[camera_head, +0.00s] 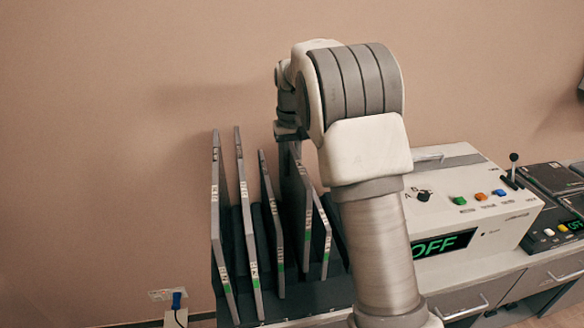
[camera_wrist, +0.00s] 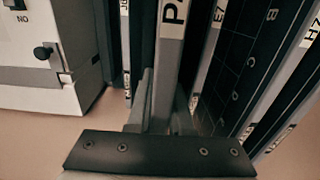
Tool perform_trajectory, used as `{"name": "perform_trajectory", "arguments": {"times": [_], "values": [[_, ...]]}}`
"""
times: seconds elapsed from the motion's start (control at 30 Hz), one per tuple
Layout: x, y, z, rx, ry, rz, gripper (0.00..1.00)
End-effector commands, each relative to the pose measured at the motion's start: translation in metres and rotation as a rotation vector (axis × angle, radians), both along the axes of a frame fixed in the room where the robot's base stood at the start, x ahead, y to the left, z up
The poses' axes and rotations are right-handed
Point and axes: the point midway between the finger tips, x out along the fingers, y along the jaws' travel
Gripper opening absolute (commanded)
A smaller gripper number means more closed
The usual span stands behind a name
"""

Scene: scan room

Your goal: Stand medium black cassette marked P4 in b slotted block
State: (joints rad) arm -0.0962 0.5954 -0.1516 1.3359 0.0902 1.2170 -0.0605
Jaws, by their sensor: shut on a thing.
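My gripper (camera_wrist: 157,112) is shut on the edge of a cassette (camera_wrist: 167,65) whose white label begins with P; the rest of that label is cut off in the wrist view. In the head view my gripper (camera_head: 288,132) is at the top of the cassettes, partly hidden by my arm. The held cassette appears upright among the others there, but how deep it sits in a slot cannot be told. The dark slotted block (camera_head: 312,300) holds several upright or slightly leaning cassettes with pale edges and green marks. Its own slot letters cannot be read.
Close neighbours include a cassette marked E7 (camera_wrist: 216,20) and one marked H (camera_wrist: 311,30). A white console (camera_head: 470,205) with a knob, coloured buttons and an OFF display stands right of the block. A black device (camera_head: 555,225) is farther right. The wall behind is bare.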

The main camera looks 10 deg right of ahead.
Motion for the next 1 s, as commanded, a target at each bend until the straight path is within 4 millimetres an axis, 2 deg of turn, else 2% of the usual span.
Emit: {"name": "perform_trajectory", "arguments": {"times": [0.23, 1.0], "values": [[0.001, 0.000, 0.011, 0.000, -0.004, 0.000, 0.00], [0.001, 0.000, 0.066, 0.001, -0.004, 0.001, 0.00]]}}
